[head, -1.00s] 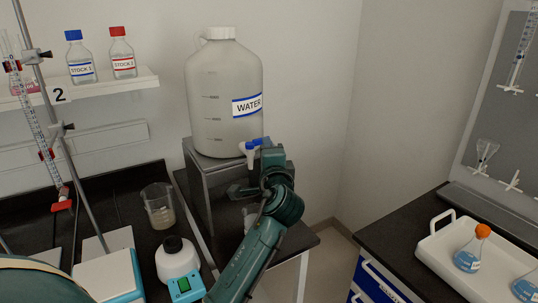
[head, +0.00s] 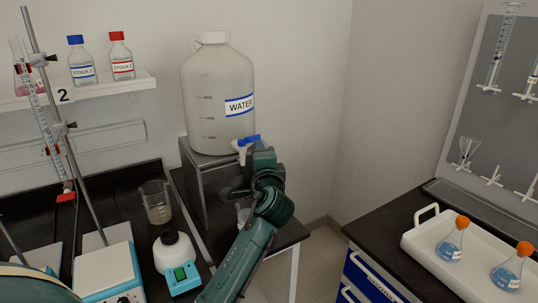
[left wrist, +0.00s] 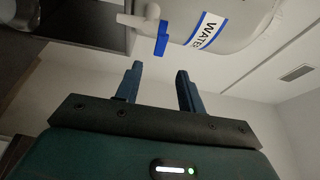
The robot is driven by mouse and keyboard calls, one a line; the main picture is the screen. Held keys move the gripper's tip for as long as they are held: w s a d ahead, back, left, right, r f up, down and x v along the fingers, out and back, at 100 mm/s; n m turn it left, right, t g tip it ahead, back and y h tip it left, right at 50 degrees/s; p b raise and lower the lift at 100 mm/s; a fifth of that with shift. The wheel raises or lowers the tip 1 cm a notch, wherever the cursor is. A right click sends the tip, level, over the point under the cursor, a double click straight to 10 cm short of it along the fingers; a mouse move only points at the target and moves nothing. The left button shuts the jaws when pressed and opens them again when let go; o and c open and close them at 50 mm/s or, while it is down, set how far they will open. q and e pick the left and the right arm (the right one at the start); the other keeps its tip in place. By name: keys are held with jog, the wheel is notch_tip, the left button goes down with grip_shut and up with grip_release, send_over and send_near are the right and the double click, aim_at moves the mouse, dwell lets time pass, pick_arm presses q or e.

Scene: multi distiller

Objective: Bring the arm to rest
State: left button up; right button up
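My left arm rises from the bottom of the head view, with its wrist beside the tap of the water carboy (head: 212,110). My left gripper (head: 230,193) points left, below the white tap (head: 241,149) with its blue handle, and is largely hidden by the wrist. In the left wrist view my left gripper (left wrist: 158,72) has two fingers apart with nothing between them. The tap's blue handle (left wrist: 162,38) and the carboy (left wrist: 240,22) show beyond the fingertips. My right gripper is not in view.
The carboy stands on a grey metal stand (head: 207,190). A clear vessel (head: 243,213) is partly hidden under the tap. A beaker (head: 156,203) and a white device with green display (head: 176,262) stand left. A white tray (head: 427,240) with orange-capped flasks is right.

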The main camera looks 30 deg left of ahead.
pick_arm(q)
jog(key=s+d+f+h, duration=0.3)
jog(key=f, duration=0.5)
jog(key=s+d+f+n+g+h, duration=0.1)
jog(key=s+d+f+h, duration=0.15)
jog(key=f, duration=0.45)
jog(key=s+d+f+h, duration=0.3)
jog(key=s+f, duration=0.1)
jog(key=f, duration=0.4)
jog(key=s+d+f+n+g+h, duration=0.1)
jog(key=s+d+f+n, duration=0.1)
jog(key=s+f, duration=0.2)
jog(key=s+d+f+n+g+h, duration=0.1)
jog(key=s+d+f+n+h, duration=0.1)
jog(key=s, duration=0.8)
jog(key=s+d+f+n+g+h, duration=0.1)
jog(key=s+d+f+n+h, duration=0.1)
jog(key=s+d+f, duration=0.2)
jog(key=s+f, duration=0.2)
jog(key=s, duration=0.1)
jog(key=shift+d+f+n+g, duration=0.2)
jog(key=shift+n+g, duration=0.1)
jog(key=shift+n, duration=0.1)
